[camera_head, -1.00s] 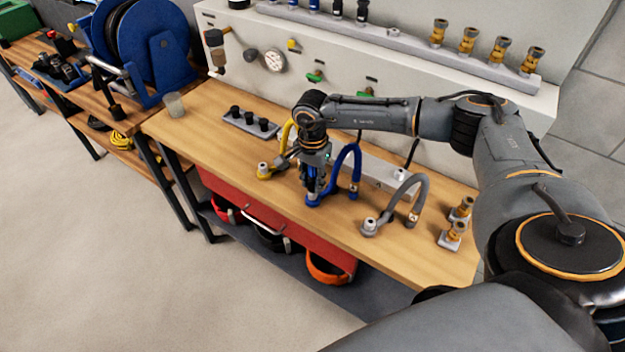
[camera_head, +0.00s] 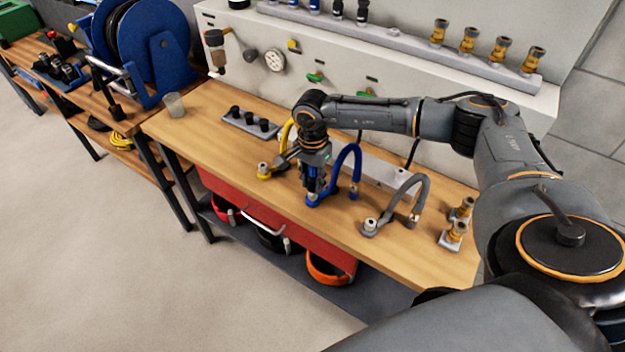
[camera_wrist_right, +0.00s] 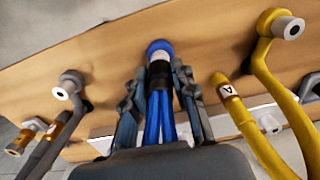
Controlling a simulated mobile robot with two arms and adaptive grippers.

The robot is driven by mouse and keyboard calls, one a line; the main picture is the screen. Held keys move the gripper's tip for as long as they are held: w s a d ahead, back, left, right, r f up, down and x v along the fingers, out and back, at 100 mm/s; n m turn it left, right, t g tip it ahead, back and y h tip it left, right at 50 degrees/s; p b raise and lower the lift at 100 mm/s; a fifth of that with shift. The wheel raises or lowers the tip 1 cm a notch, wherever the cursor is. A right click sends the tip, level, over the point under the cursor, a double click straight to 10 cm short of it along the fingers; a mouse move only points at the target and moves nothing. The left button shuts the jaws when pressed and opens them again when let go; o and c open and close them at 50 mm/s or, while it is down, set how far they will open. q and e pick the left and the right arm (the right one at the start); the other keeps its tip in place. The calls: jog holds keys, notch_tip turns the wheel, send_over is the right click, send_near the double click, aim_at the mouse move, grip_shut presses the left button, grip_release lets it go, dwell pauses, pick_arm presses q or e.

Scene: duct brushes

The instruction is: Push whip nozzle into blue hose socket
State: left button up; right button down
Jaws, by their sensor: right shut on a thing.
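The blue hose (camera_head: 348,157) arches up from the workbench beside my right gripper. Its socket is at the bench under the gripper, and the blue base there (camera_head: 317,200) shows only in part. My right gripper (camera_head: 312,188) points straight down over it. In the right wrist view the gripper (camera_wrist_right: 160,85) is shut on the whip nozzle, a black-collared piece with blue strands (camera_wrist_right: 160,110). The nozzle's far end meets the blue socket ring (camera_wrist_right: 159,46); I cannot tell how deep it sits. My left gripper is not in view.
A yellow hose (camera_head: 288,132) stands left of the gripper and a grey hose (camera_head: 418,183) right of it. Brass nozzles (camera_head: 456,232) stand at the bench's right end. A black-peg rack (camera_head: 250,124) lies behind left. The front of the wooden bench (camera_head: 215,150) is clear.

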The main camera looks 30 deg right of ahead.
aim_at(312, 175)
dwell(0.6)
jog(key=shift+f+b, duration=0.5)
jog(key=shift+b, duration=0.15)
jog(key=c, duration=1)
grip_release()
jog(key=shift+r, duration=0.25)
notch_tip(312, 175, up, 12)
jog(key=shift+f, duration=0.2)
jog(key=shift+a+f, duration=0.1)
